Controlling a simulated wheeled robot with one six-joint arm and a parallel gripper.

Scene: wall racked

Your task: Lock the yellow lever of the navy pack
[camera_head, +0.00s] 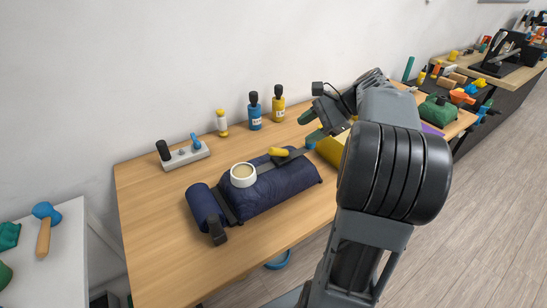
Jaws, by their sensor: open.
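The navy pack (280,188) lies on the wooden table, with dark straps and a buckle at its left end. The yellow lever (278,152) sits on a dark strap fitting near the pack's top right; whether it is raised or flat, I cannot tell. A white cup (243,175) with pale contents rests against the pack's top, left of the lever. My gripper (308,131) is open, just right of and above the lever, apart from it. My arm comes in from the right and hides part of the table and a yellow thing behind it.
A white block with levers (184,155) stands at the table's back left. White, blue (255,112) and yellow (278,105) bottles stand along the wall. A hammer (46,225) lies on a white surface at left. The table's front left (150,230) is clear. Cluttered benches stand at right.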

